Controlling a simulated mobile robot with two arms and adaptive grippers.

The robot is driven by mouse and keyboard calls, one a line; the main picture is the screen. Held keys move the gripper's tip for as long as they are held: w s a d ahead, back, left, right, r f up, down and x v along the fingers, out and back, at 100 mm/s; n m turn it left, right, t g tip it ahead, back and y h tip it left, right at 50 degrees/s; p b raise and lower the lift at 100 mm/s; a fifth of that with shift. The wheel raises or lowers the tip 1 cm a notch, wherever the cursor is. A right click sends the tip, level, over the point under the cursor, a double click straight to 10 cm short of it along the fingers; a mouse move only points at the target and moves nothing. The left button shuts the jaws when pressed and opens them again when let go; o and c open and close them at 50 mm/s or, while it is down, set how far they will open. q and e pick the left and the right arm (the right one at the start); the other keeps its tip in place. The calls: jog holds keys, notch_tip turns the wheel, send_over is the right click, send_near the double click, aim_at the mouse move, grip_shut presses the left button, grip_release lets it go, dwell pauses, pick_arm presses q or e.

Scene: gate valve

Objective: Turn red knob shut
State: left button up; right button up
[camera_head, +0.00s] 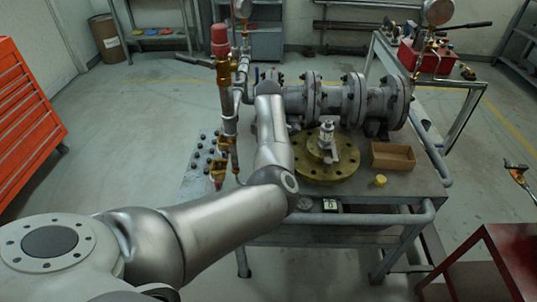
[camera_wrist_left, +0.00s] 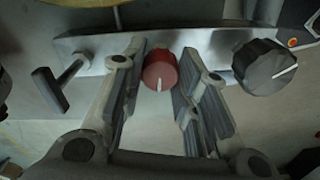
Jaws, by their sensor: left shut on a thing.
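In the left wrist view the red knob (camera_wrist_left: 159,66) sits on a pale metal panel (camera_wrist_left: 210,45). Its white pointer line faces down in the picture. My left gripper (camera_wrist_left: 162,60) has one finger on each side of the knob and is shut on it. In the head view my left arm reaches from the lower left over the bench. The arm hides its gripper and the red knob there. My right gripper is in neither view.
A black knob (camera_wrist_left: 264,66) with a white line is right of the red one. A T-shaped handle (camera_wrist_left: 57,92) is at left. The bench (camera_head: 400,185) carries flanged pipework (camera_head: 340,98), a brass flange (camera_head: 325,172), a cardboard box (camera_head: 392,156) and an upright pipe (camera_head: 228,100).

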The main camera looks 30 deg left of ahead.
pick_arm(q)
jog(key=m+p, duration=0.4)
jog(key=p, duration=0.1)
jog(key=shift+r+m, duration=0.25)
jog(key=shift+m, duration=0.15)
jog(key=m+p, duration=0.2)
jog(key=shift+m, duration=0.3)
jog(key=m+p, duration=0.3)
jog(key=m, duration=0.1)
jog(key=shift+a+m, duration=0.1)
jog(key=shift+m, duration=0.2)
jog(key=m+p, duration=0.2)
jog(key=m, duration=0.2)
jog(key=shift+f+m, duration=0.15)
jog(key=shift+m, duration=0.15)
jog(key=shift+w, duration=0.1)
jog(key=o, duration=1)
